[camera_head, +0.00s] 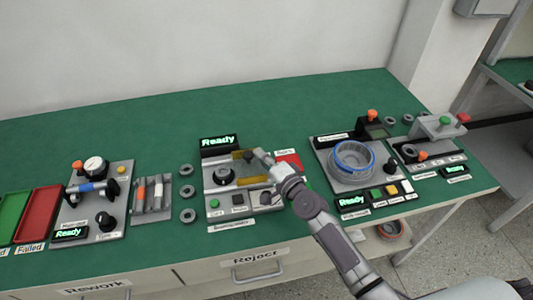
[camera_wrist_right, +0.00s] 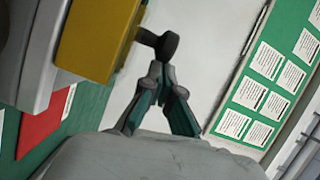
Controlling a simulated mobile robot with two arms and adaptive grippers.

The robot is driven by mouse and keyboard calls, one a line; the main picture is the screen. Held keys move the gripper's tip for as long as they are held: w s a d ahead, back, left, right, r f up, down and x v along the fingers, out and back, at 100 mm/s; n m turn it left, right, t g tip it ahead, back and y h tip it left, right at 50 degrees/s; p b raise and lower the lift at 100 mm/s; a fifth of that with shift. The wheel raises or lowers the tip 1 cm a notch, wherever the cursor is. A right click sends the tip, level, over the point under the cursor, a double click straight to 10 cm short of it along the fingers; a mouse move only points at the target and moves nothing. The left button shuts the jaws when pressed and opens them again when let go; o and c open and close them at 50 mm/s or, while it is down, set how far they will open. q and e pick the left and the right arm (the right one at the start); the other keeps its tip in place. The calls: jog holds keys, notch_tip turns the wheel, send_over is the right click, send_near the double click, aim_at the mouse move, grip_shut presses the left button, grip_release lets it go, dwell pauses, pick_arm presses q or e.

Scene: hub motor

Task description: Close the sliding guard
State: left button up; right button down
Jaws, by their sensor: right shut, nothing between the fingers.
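The sliding guard (camera_head: 254,181) is a yellow, see-through piece on the grey spindle station in the middle of the table. In the right wrist view it is a yellow block (camera_wrist_right: 97,38) with a black knob (camera_wrist_right: 160,43) sticking out of its side. My right gripper (camera_head: 260,154) is at the right end of the guard, partly covering it. In the right wrist view the gripper (camera_wrist_right: 160,72) is shut and empty, its tips close to the knob; I cannot tell if they touch it. My left gripper is out of view.
A black round fixture (camera_head: 223,176) sits left of the guard, under a lit "Ready" display (camera_head: 219,142). A station with a blue-rimmed ring (camera_head: 352,158) stands farther right. The green table behind is clear.

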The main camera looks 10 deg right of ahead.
jog(key=a+p, duration=0.1)
jog(key=a, duration=0.7)
jog(key=shift+r, duration=0.1)
jog(key=shift+a, duration=0.2)
jog(key=shift+s, duration=0.1)
